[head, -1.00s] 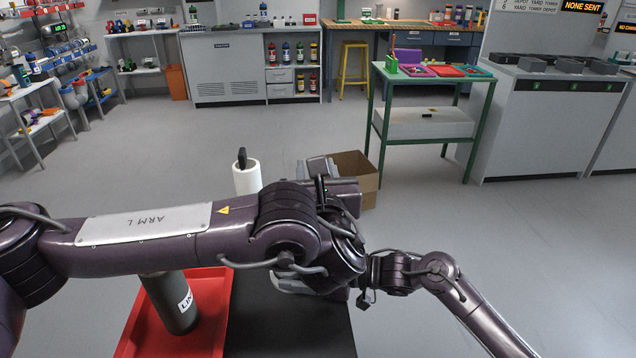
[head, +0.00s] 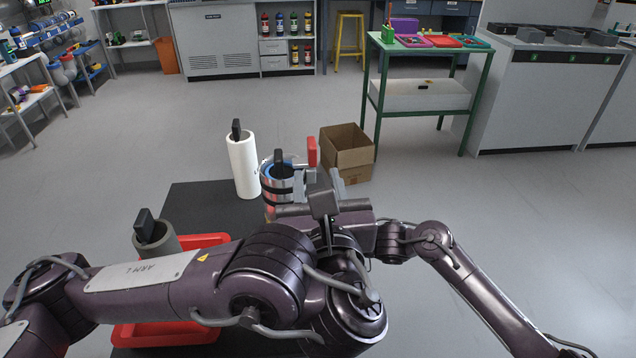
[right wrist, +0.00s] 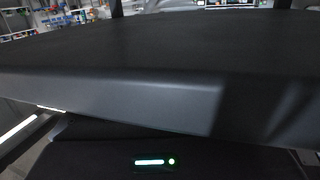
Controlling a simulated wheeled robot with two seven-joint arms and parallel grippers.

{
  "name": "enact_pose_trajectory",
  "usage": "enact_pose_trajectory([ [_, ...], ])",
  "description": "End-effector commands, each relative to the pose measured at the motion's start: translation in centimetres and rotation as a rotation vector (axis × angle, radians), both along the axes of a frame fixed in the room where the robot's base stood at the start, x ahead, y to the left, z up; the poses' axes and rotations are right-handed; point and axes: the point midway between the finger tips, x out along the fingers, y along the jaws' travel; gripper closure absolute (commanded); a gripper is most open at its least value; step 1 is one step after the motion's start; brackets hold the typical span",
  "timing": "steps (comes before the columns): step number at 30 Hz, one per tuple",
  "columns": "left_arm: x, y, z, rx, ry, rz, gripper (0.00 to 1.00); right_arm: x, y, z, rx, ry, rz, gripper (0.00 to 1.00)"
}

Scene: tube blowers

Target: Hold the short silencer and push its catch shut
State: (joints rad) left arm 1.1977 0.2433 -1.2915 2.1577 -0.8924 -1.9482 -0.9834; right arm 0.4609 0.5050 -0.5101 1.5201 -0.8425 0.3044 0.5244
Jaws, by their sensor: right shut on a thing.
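The short silencer (head: 272,190) is a silver cylinder with dark bands and a blue inner ring, upright at the right part of the black table. A black piece sticks out of its top. Its red catch (head: 312,152) stands up at its right side, apart from the body. My right gripper (head: 275,211) reaches in low from the right and is shut on the silencer; its fingertips are mostly hidden. My left gripper (head: 325,182) is just right of the silencer, close below the red catch; its finger gap is unclear. The right wrist view shows no fingers or silencer.
A grey tube (head: 155,238) stands in a red tray (head: 205,240) at left, partly behind my left arm. An open cardboard box (head: 350,160) is beyond the table.

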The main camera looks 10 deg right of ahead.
Motion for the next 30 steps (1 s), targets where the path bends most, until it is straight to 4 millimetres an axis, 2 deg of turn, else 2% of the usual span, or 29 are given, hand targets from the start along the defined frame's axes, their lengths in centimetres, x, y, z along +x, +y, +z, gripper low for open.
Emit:
enact_pose_trajectory([
  [5, 0.0, 0.0, 0.0, 0.000, 0.000, 0.000, 0.65, 0.0, 0.0, 0.0, -0.001, 0.000, 0.000, 0.37],
  [6, 0.0, 0.0, 0.0, 0.000, 0.000, 0.000, 0.65, 0.0, 0.0, 0.0, -0.001, 0.000, 0.000, 0.19],
  [10, 0.0, 0.0, 0.0, 0.000, 0.000, 0.000, 0.65, 0.0, 0.0, 0.0, -0.001, 0.000, 0.000, 0.02],
  [11, 0.0, 0.0, 0.0, 0.001, 0.000, 0.000, 0.65, 0.0, 0.0, 0.0, -0.001, 0.000, 0.000, 0.00],
  [20, 0.1, 0.0, 0.0, 0.001, 0.000, 0.000, 0.65, -0.1, -0.5, 0.0, -0.001, 0.000, -0.001, 0.00],
  [23, 0.1, 0.0, 0.0, 0.001, 0.000, 0.000, 0.65, -0.5, -1.8, 0.1, -0.002, 0.000, -0.002, 0.00],
  [30, 0.0, 0.0, 0.0, 0.000, 0.000, 0.000, 0.65, -2.0, -6.7, 0.5, -0.005, 0.001, -0.002, 0.00],
])
